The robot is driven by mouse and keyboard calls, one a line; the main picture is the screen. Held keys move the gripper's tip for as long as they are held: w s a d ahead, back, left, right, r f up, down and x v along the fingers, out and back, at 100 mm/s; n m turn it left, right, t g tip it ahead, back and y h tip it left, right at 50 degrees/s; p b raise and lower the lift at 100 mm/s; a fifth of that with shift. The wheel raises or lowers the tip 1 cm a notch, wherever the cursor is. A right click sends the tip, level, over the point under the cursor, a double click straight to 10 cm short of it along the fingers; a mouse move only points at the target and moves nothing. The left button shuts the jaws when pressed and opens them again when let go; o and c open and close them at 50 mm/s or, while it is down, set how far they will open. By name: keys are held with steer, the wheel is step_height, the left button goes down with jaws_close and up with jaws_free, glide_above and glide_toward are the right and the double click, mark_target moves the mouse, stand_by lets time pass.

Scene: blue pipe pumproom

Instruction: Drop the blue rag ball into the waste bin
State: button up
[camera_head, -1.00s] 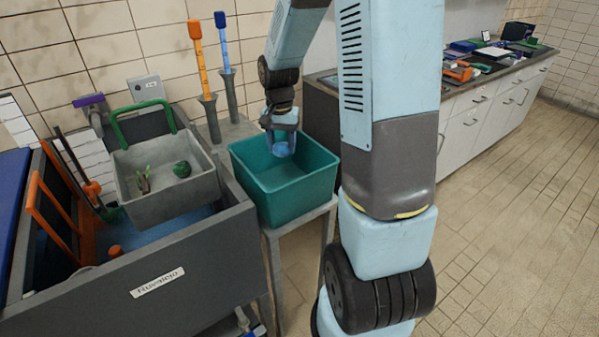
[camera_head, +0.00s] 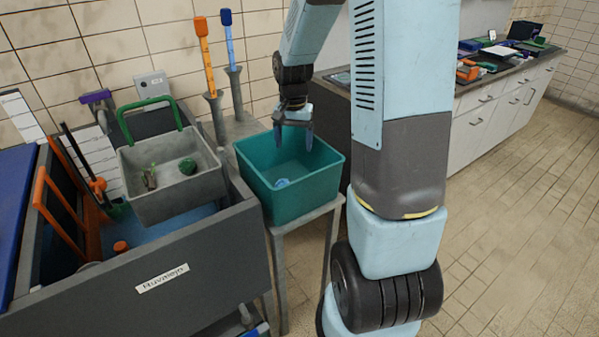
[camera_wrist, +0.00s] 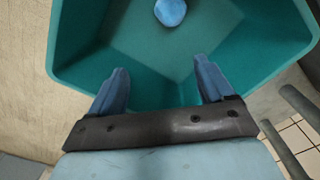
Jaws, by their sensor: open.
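The blue rag ball (camera_head: 282,183) lies on the floor of the teal waste bin (camera_head: 300,205). In the wrist view the ball (camera_wrist: 170,11) shows at the top edge, beyond my fingertips and apart from them. The bin (camera_wrist: 75,40) spreads around it in that view. My gripper (camera_head: 293,140) is above the bin, pointing down, with its fingers apart and nothing between them. In the wrist view both blue fingers of my gripper (camera_wrist: 162,72) are spread and empty.
The bin stands on a grey stand (camera_head: 285,235). Left of it is a grey basin (camera_head: 165,205) with a green handle and small green items inside. Orange and blue-topped tools (camera_head: 207,60) stand behind. A cluttered counter (camera_head: 500,85) is at the right.

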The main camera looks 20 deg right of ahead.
step_height(320, 180, up, 13)
steer(key=a, duration=0.1)
steer(key=shift+w+r, duration=0.15)
steer(key=shift+w, duration=0.1)
steer(key=shift+a, duration=0.1)
stand_by(0.3)
steer(key=s+a+r+n+t, duration=0.2)
steer(key=s+r+n, duration=0.1)
steer(key=s, duration=0.9)
steer(key=s+a+r+n+t, duration=0.2)
steer(key=s+r+n+t, duration=0.1)
steer(key=s, duration=0.8)
steer(key=shift+s+a+r+n+t, duration=0.15)
steer(key=shift+s+r+n+t, duration=0.2)
steer(key=shift+r+n, duration=0.4)
